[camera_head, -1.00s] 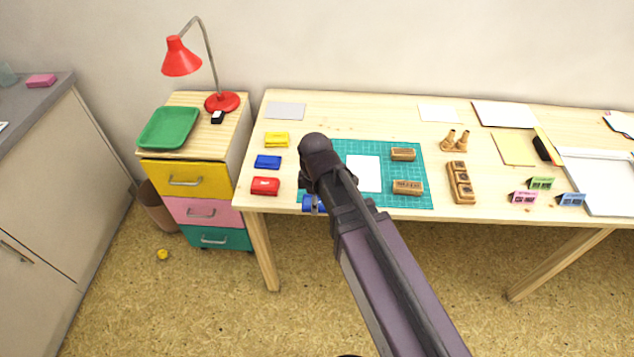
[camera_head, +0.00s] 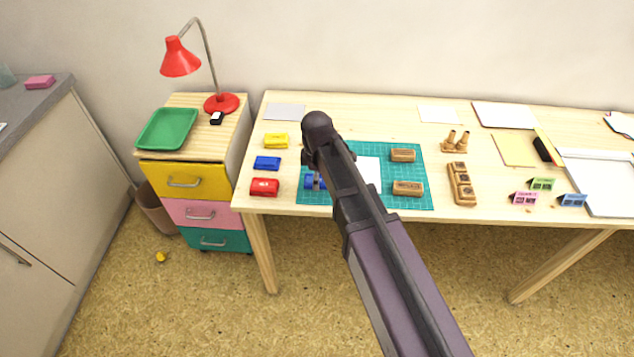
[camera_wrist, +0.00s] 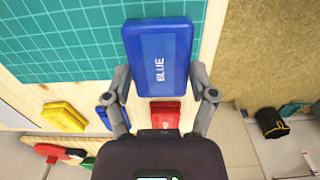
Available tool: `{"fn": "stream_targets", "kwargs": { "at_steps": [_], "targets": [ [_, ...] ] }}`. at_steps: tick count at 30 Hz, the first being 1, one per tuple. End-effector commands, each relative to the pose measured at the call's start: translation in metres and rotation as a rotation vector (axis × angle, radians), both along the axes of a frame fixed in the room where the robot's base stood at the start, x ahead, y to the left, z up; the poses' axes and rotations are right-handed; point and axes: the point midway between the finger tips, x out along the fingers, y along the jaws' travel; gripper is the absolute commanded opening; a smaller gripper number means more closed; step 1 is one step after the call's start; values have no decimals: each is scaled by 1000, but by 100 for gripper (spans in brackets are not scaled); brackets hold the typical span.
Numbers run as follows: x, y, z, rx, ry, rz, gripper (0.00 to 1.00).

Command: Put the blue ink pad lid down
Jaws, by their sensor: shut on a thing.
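My gripper (camera_wrist: 164,92) is shut on the blue ink pad lid (camera_wrist: 158,45), marked BLUE, in the wrist view. In the head view my arm covers most of the gripper, and a bit of the blue lid (camera_head: 309,182) shows over the left part of the green cutting mat (camera_head: 385,148). I cannot tell its exact height above the mat. The blue ink pad (camera_head: 267,163) sits on the table left of the mat, between the yellow ink pad (camera_head: 276,141) and the red ink pad (camera_head: 264,187).
Wooden stamps (camera_head: 403,155) and a white paper (camera_head: 370,170) lie on the mat. A wooden stamp block row (camera_head: 462,184) stands right of it. A grey sheet (camera_head: 285,111) lies at the back left. Bare tabletop (camera_head: 350,118) shows behind the mat.

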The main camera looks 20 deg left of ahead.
Motion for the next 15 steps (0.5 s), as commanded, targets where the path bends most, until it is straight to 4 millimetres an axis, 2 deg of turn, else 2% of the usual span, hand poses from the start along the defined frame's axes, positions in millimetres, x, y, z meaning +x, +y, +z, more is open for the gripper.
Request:
{"fn": "stream_targets", "kwargs": {
  "at_steps": [5,15],
  "targets": [
    [16,4,-3,0,0,-1,48],
    [12,3,-33,0,0,0,48]
  ]
}}
